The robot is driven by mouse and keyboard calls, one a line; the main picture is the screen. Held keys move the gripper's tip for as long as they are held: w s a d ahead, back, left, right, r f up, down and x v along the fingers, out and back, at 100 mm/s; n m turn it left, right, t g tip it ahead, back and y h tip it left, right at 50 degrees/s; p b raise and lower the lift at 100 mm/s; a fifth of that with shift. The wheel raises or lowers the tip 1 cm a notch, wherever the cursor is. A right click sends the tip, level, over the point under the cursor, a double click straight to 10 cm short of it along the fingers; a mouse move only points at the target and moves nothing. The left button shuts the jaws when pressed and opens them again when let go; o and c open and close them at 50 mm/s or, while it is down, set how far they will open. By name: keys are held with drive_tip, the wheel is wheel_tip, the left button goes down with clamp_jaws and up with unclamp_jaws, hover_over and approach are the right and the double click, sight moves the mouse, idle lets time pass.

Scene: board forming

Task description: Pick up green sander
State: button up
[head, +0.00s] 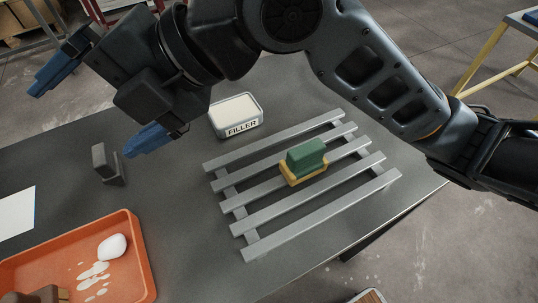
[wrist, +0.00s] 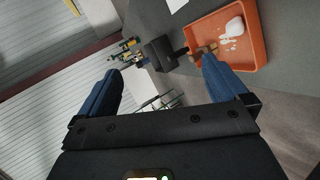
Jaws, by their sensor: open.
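The green sander (head: 305,158), a green block with a yellow base, sits on a grey slatted rack (head: 262,241) on the dark table. My gripper (head: 100,105) is above the left part of the table, up and to the left of the sander, with its blue fingers spread wide and nothing between them. In the wrist view my gripper (wrist: 165,92) also shows open and empty. The sander is not visible in the wrist view.
A filler tub (head: 236,115) stands behind the rack. A dark grey block-like object (head: 106,164) stands on the table at left. An orange tray (head: 140,255) with a white lump (head: 112,247) is at front left, beside a white sheet (head: 15,212).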

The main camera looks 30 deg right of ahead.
drive_tip(key=d+f+n+g+h, duration=0.25)
drive_tip(key=d+f+h, duration=0.35)
drive_tip(key=d+f, duration=0.3)
drive_tip(key=n+g+h, duration=0.2)
drive_tip(key=n+h, duration=0.1)
drive_tip(key=h, duration=0.3)
hover_over(307, 148)
drive_tip(key=f, duration=0.3)
drive_tip(key=shift+s+d, duration=0.2)
drive_tip(key=shift+w+a+f+p, duration=0.1)
drive_tip(key=shift+f+p, duration=0.25)
drive_tip(key=shift+f, duration=1.5)
drive_tip(key=shift+w+a+f+p, duration=0.1)
drive_tip(key=shift+f+p, duration=0.25)
drive_tip(key=shift+f, duration=1.5)
drive_tip(key=c, duration=1.1)
